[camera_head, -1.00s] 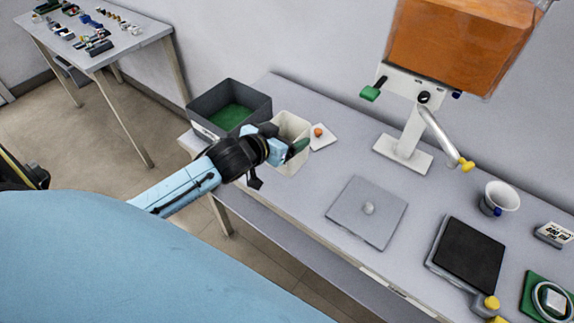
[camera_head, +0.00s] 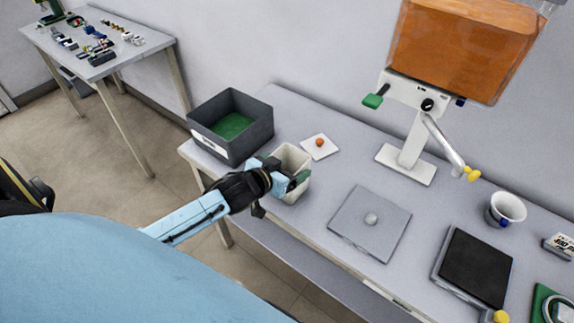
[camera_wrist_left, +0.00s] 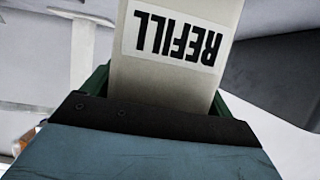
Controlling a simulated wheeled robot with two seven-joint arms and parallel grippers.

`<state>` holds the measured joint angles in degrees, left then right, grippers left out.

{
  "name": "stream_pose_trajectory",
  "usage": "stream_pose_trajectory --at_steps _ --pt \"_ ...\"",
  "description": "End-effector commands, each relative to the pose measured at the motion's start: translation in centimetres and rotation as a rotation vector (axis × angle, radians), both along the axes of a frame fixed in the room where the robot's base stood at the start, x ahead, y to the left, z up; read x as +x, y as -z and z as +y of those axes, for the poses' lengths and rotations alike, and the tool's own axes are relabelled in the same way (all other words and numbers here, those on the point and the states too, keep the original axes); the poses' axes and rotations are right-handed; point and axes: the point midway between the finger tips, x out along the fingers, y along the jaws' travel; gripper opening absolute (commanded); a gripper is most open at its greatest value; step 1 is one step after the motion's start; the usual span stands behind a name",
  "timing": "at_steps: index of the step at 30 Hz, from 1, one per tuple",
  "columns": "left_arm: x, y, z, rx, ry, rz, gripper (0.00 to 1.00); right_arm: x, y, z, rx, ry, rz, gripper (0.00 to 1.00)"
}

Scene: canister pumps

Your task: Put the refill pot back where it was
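The refill pot (camera_head: 293,158) is a cream, open-topped container near the front left of the bench. In the left wrist view it fills the top middle, with its REFILL label (camera_wrist_left: 178,42) upside down. My left gripper (camera_head: 286,179) is shut on the pot, with a green-padded finger on each side of it. The pot looks about upright. The gripper hides part of its lower body, and I cannot tell whether its base touches the bench. My right gripper is not in view.
A dark grey bin (camera_head: 252,139) with a green floor stands left of the pot. A white tile (camera_head: 329,150) with an orange ball is just behind. A grey plate (camera_head: 350,222) lies to the right, before the pump stand (camera_head: 408,160) with its orange canister (camera_head: 455,45).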

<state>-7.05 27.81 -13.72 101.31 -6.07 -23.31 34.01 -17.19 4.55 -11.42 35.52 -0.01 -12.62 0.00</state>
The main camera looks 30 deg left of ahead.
Motion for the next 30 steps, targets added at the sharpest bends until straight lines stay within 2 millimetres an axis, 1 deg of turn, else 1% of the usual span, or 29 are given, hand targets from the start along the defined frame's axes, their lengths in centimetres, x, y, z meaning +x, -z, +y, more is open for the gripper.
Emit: stream_pose_trajectory --at_steps 1,3,11,14,17,24,30 --pt "0.0 0.0 0.0 0.000 0.000 0.000 0.93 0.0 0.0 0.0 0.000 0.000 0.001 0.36" --pt "0.0 0.0 0.0 0.000 0.000 0.000 1.00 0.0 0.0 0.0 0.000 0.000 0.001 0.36" --pt "0.0 -0.3 0.0 0.001 0.000 0.000 1.00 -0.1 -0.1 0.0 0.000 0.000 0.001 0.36" --pt "-0.7 -0.5 0.0 -0.001 0.001 0.002 1.00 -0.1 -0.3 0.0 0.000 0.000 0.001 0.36" --pt "-2.0 -1.1 0.1 0.000 0.001 0.002 1.00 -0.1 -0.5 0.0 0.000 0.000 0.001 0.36" --pt "-6.4 -2.9 0.5 0.000 0.001 0.003 1.00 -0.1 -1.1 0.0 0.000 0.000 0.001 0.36" --pt "-9.3 -4.2 0.7 -0.001 0.000 0.002 1.00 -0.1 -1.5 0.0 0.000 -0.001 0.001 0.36"
